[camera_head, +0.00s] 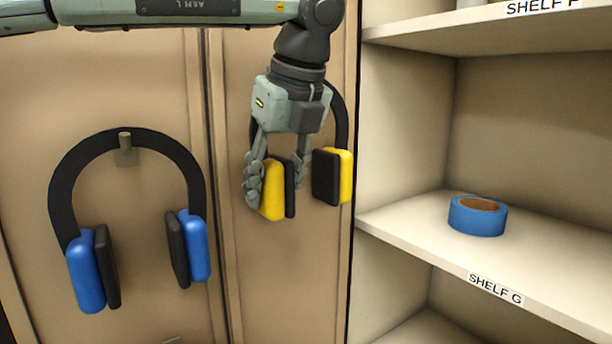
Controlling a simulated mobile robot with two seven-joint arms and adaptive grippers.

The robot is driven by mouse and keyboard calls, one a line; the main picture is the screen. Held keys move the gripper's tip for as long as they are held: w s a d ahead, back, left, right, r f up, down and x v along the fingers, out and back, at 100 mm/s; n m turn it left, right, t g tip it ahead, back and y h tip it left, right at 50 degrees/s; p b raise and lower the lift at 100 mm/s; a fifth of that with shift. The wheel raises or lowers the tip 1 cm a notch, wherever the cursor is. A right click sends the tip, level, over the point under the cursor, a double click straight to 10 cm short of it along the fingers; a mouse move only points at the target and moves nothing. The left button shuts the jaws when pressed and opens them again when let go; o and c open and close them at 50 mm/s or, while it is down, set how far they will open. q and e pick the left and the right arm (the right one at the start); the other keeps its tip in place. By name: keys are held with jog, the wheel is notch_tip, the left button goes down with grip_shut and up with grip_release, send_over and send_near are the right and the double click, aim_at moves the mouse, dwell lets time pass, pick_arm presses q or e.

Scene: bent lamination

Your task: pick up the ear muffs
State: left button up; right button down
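Yellow ear muffs (347,175) with black pads and a black headband hang on the cabinet door near the middle. My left gripper (273,190) points down at their left yellow cup, with one finger on the outer side and the other by the black pad. The fingers stand apart around the cup; whether they press on it I cannot tell. The gripper's body hides most of the headband. Blue ear muffs (88,270) with a black headband hang from a peg (125,150) on the door at the left. My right gripper is not in view.
At the right is an open shelf unit. A roll of blue tape (477,216) sits on the shelf labelled SHELF G (560,290). SHELF F (480,33) is above it. The cabinet side edge stands just right of the yellow ear muffs.

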pick_arm(q)
jog(key=c, duration=0.8)
jog(key=shift+r, duration=0.1)
grip_shut()
